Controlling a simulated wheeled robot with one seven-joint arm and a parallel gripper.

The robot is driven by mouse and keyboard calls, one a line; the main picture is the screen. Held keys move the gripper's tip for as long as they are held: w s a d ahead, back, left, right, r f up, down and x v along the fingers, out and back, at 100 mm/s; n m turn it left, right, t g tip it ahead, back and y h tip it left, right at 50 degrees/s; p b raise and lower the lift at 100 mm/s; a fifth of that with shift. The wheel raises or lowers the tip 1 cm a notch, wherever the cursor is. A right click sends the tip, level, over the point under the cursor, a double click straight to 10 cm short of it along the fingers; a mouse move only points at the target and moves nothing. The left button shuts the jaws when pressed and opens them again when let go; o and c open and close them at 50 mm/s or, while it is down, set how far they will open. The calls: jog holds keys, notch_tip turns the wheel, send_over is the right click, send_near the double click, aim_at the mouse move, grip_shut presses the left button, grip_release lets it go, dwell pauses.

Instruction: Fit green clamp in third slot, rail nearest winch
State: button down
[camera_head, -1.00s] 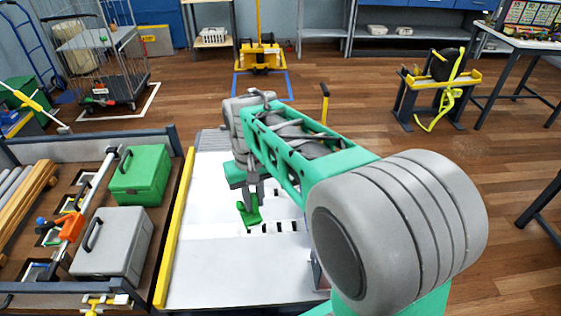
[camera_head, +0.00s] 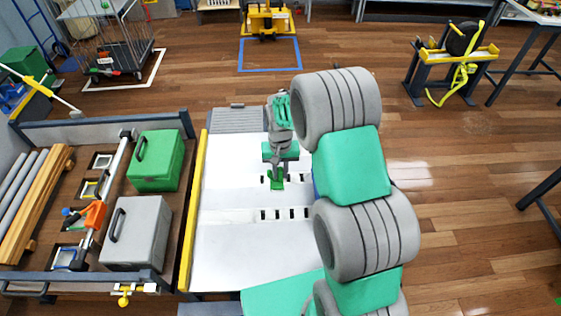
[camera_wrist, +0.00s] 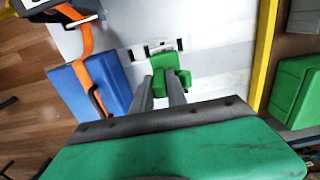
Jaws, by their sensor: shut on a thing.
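My gripper (camera_head: 278,172) points down over the white slotted board (camera_head: 240,250), its fingers shut on the green clamp (camera_head: 277,184). In the wrist view the clamp (camera_wrist: 168,66) sits between the two fingertips (camera_wrist: 162,92). In the head view the clamp overlaps the farther row of dark slots (camera_head: 291,179), with slots showing on both sides. I cannot tell whether it touches the board or sits in a slot. The nearer slot row (camera_head: 277,214) is clear. A winch is not clearly identifiable; a stand with a black reel and yellow strap (camera_head: 463,55) is at right.
A yellow bar (camera_head: 192,220) edges the board at left. Beyond it are a green case (camera_head: 156,162) and a grey case (camera_head: 137,235). In the wrist view a blue case (camera_wrist: 95,85) with an orange strap (camera_wrist: 84,45) lies left of the clamp. The near board is bare.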

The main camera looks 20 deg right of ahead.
notch_tip(320, 180, down, 19)
jog(key=b, duration=1.1)
jog(key=shift+w, duration=0.1)
jog(key=shift+f+b, duration=1.55)
jog(key=shift+b, duration=0.05)
dwell(1.0)
